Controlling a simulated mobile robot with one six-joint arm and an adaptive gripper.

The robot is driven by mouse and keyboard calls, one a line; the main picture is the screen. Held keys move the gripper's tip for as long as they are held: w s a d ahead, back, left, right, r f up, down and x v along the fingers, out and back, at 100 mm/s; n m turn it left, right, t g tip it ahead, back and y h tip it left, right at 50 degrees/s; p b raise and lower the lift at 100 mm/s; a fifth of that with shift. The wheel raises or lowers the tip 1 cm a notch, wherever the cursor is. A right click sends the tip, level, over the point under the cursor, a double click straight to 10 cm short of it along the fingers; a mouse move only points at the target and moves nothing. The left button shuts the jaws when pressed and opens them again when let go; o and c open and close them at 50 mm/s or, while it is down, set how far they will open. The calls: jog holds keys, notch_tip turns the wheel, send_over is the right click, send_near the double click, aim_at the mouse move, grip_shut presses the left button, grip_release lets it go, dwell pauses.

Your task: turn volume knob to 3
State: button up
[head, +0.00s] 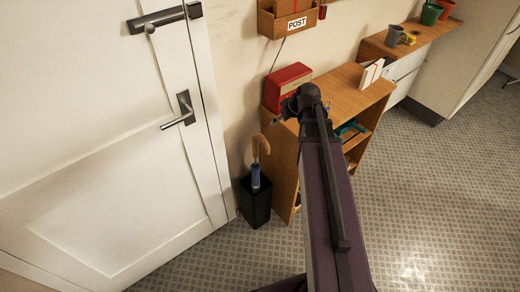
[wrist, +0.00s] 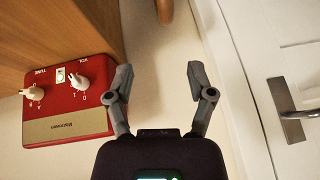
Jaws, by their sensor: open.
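The red radio (head: 288,82) stands on the left end of the wooden shelf unit in the head view. In the wrist view the radio (wrist: 75,110) appears upside down at the left, with a tan panel and two cream knobs. The volume knob (wrist: 77,81) is beside the VOL label, with small 0 and 1 marks near it; its exact setting is too small to tell. The tuning knob (wrist: 35,92) is to its left. My gripper (wrist: 160,73) is open and empty, to the right of the radio and apart from the volume knob. In the head view my arm hides part of the radio's front.
The shelf unit (head: 349,87) carries white cards (head: 370,73). A black umbrella stand (head: 255,203) is on the floor between it and the white door (head: 95,130). A wooden post box (head: 286,20) hangs above the radio. Open floor lies to the right.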

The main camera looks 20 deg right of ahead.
jog(key=s+a+f+m+g+h+b, duration=0.1)
jog(key=s+a+f+g, duration=0.2)
jog(key=s+a, duration=0.4)
jog(key=shift+s+a+f+b, duration=0.3)
jog(key=shift+a+f+b, duration=0.1)
jog(key=shift+a, duration=1)
jog(key=shift+s+a+r+m+g+h+p, duration=0.2)
jog(key=shift+s+a+m+g+h, duration=0.25)
jog(key=shift+s, duration=0.3)
jog(key=shift+s+a+r+m+g+h+p, duration=0.1)
jog(key=shift+s+a+m+g+h+p, duration=0.2)
jog(key=shift+s+a, duration=0.35)
jog(key=shift+s+a+r+m+g+h+p, duration=0.1)
jog(key=shift+s+a+m+g+h+p, duration=0.25)
jog(key=shift+s, duration=0.45)
jog(key=shift+a, duration=0.1)
